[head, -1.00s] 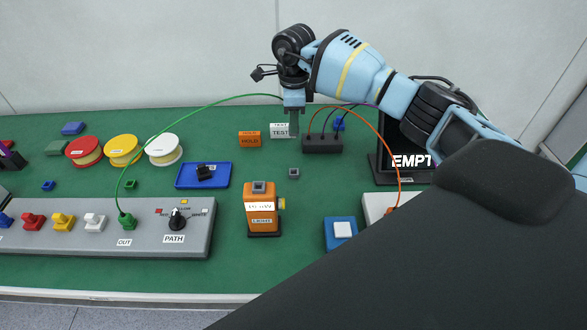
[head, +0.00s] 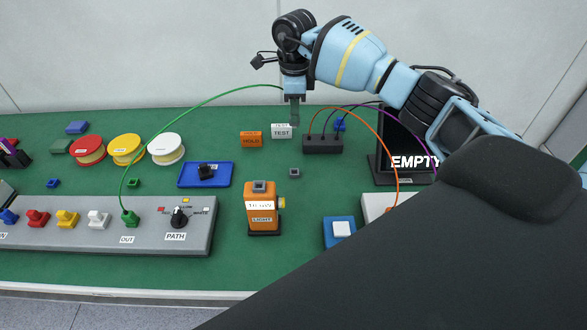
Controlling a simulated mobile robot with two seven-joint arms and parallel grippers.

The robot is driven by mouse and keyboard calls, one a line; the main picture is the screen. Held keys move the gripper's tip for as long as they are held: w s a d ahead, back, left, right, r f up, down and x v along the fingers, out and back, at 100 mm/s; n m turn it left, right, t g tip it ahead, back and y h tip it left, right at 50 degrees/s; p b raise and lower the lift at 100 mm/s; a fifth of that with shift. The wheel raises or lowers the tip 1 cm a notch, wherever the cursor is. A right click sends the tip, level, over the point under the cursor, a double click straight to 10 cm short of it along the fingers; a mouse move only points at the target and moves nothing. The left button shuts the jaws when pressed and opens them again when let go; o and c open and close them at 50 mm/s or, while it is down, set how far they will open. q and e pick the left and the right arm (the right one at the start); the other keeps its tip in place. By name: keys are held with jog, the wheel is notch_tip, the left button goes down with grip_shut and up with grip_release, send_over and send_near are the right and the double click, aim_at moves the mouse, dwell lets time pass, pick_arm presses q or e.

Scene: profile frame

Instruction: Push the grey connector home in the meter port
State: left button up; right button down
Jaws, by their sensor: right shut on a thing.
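My right gripper (head: 294,100) is shut on the grey connector (head: 295,116), which hangs upright below the fingers. It is small and partly covered by them. A green cable (head: 206,98) arcs from the gripper to a green plug (head: 130,218) at the OUT port. The orange meter (head: 262,217), labelled LIGHT, stands nearer the front, with a grey square port (head: 260,187) on top. The connector is in the air, clearly apart from the port, and appears up and beyond it. My left gripper is not in view.
A grey panel (head: 100,248) with coloured plugs and a PATH knob (head: 179,217) is left of the meter. A blue tray (head: 190,182), TEST block (head: 282,132), HOLD block (head: 251,139) and black box (head: 322,144) stand behind. A blue button box (head: 340,231) is right.

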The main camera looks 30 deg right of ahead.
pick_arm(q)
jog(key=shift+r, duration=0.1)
pick_arm(e)
jog(key=shift+a, duration=0.1)
jog(key=shift+s+a+p, duration=0.15)
jog(key=shift+s+a, duration=1.7)
jog(key=shift+a, duration=0.85)
jog(key=shift+s+a+p, duration=0.2)
jog(key=shift+s+a, duration=1.7)
jog(key=shift+a, duration=0.75)
jog(key=shift+s+a+p, duration=0.15)
jog(key=shift+s+a, duration=1.7)
jog(key=shift+a, duration=0.85)
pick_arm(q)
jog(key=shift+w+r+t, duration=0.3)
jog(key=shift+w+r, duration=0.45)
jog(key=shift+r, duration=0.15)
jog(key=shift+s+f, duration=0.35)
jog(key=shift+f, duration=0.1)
pick_arm(e)
jog(key=shift+f, duration=1.1)
jog(key=c, duration=1.3)
grip_release()
